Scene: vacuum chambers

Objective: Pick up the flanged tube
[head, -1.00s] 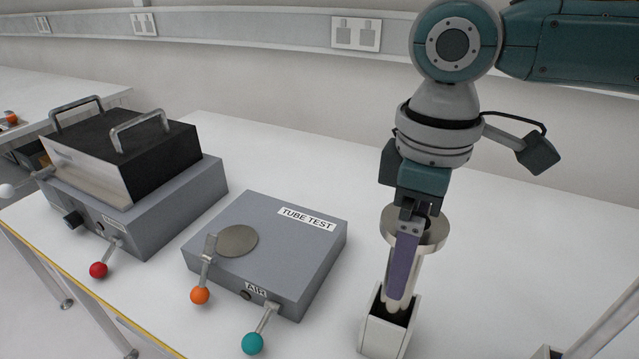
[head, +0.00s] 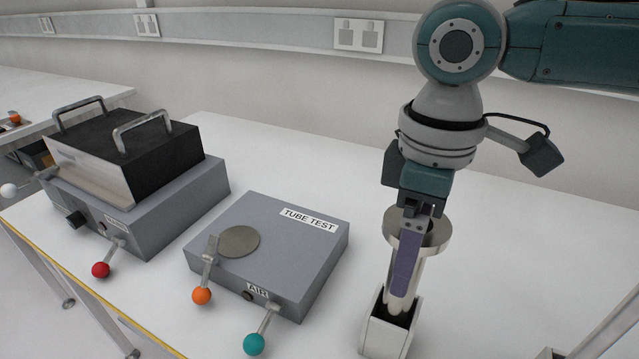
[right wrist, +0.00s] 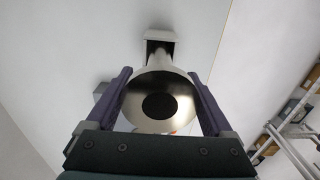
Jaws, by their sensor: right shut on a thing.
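The flanged tube (head: 436,231) is a pale metal tube with a wide round flange on top. It stands upright, its lower end inside the dark opening of a white square holder (head: 384,339). My right gripper (head: 403,290) points down over it and is shut on the tube, with one purple finger in front of it. In the right wrist view, the flange (right wrist: 183,95) with its dark central hole sits between the two purple fingers (right wrist: 158,98). The holder also shows beyond it (right wrist: 160,37). My left gripper is not in view.
A grey tube test box (head: 300,255) with orange and teal knobbed levers stands left of the holder. A black-lidded grey box (head: 185,205) with a red-knobbed lever is farther left. The white bench top (head: 530,260) is clear behind and right of the holder.

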